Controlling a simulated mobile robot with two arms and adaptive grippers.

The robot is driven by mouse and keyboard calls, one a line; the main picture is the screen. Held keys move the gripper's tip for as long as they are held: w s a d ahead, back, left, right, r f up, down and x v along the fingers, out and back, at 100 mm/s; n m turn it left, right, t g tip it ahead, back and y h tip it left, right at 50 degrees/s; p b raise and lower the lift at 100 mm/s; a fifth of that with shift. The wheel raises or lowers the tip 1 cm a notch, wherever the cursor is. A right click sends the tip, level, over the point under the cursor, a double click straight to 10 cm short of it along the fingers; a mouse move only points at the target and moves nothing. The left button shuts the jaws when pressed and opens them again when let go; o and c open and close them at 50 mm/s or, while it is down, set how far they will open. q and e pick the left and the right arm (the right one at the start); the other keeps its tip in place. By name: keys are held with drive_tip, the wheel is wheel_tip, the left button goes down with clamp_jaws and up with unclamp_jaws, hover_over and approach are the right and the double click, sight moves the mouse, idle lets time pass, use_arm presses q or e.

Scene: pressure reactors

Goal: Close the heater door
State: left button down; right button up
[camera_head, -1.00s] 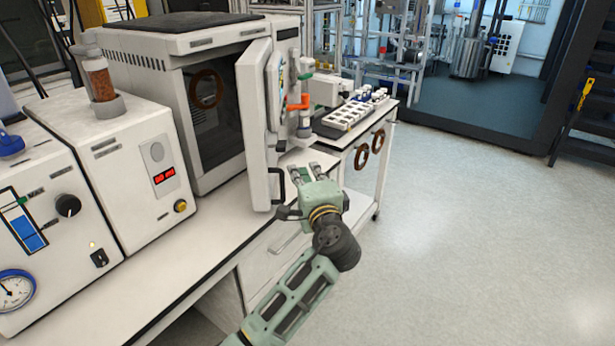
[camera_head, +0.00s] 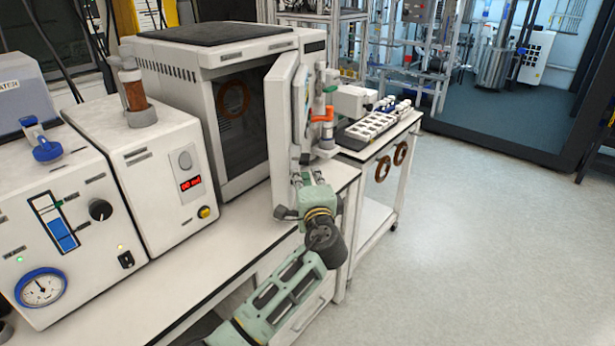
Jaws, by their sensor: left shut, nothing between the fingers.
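The heater (camera_head: 229,100) is a white box with a dark interior, standing on the white bench. Its thick white door (camera_head: 283,130) stands open, swung out toward me at the right side of the opening. My left gripper (camera_head: 309,180), pale green with dark joints, is at the lower outer side of the door, on its right in the picture. It is shut and empty. Its fingertips are close to the door; I cannot tell whether they touch it. The door's handle is not clearly visible now. My right gripper is not in view.
A white control unit with a red display (camera_head: 190,184) and a unit with a pressure gauge (camera_head: 41,287) stand left of the heater. A side cart (camera_head: 376,210) holds a white rack (camera_head: 372,126). Open floor (camera_head: 480,240) lies at the right.

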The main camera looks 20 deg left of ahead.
use_arm(q)
drive_tip(key=s+a+m+t+h+p, duration=0.1)
drive_tip(key=s+a+m+h+p, duration=0.1)
drive_tip(key=a, duration=1.9)
drive_tip(key=shift+m+t+h+p, duration=0.3)
drive_tip(key=shift+m+h+p, duration=0.15)
drive_tip(key=shift+h, duration=0.75)
